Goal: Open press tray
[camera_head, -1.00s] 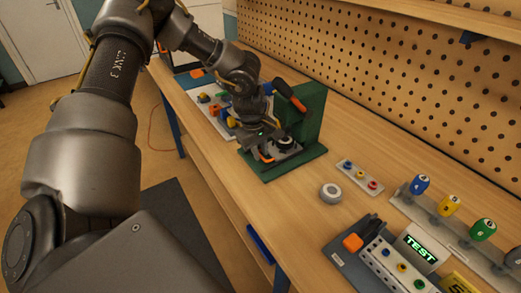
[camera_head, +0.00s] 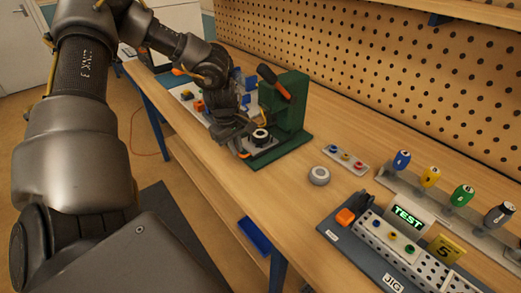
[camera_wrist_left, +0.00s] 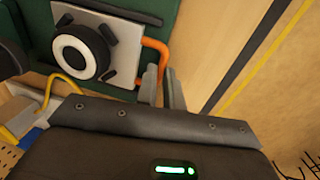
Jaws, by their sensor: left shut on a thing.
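The green press (camera_head: 290,105) stands on the bench, with its orange-gripped lever at the top. Its grey tray plate (camera_head: 264,148) carries a black round part (camera_head: 261,135) with a pale ring, and sticks out on the press's front-left side. In the left wrist view the plate (camera_wrist_left: 118,70), the round part (camera_wrist_left: 80,53) and the tray's orange handle (camera_wrist_left: 155,48) show close up. My left gripper (camera_head: 243,150) is shut on the orange handle; its fingers also show in the left wrist view (camera_wrist_left: 162,88). My right gripper is not in view.
A white round part (camera_head: 319,175) and a small button strip (camera_head: 345,159) lie right of the press. A jig board (camera_head: 375,245) and a rack of coloured handles (camera_head: 445,205) are further right. The pegboard wall stands behind. Bench between press and jig is mostly clear.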

